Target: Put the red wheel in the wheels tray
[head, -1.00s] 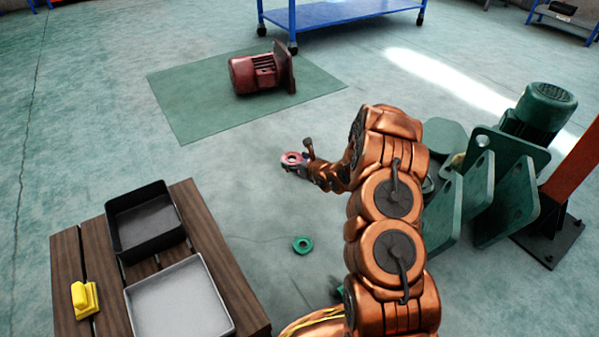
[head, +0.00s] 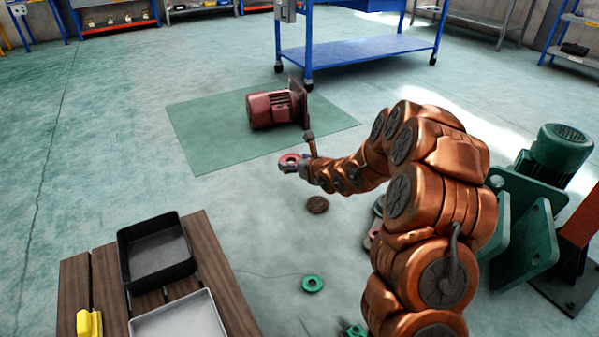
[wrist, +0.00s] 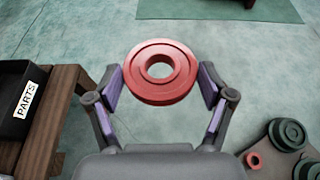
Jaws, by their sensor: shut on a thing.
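The red wheel (wrist: 160,92), a disc with a round centre hole, sits between the two fingers of my gripper (wrist: 161,78) in the wrist view. It also shows at the arm's end in the head view (head: 289,160). My gripper (head: 297,163) is shut on the wheel and holds it above the floor. A black tray (head: 186,268) and a light grey tray (head: 160,325) stand on a slatted wooden table at lower left, away from the gripper. In the wrist view the black tray (wrist: 12,125) reads "PARTS". No label shows on the grey tray, which is partly cut off.
A yellow object (head: 89,323) is on the wooden table (head: 222,275). A red motor (head: 268,110) lies on a green mat. Green machinery (head: 523,235) stands at right. Floor between gripper and table looks clear.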

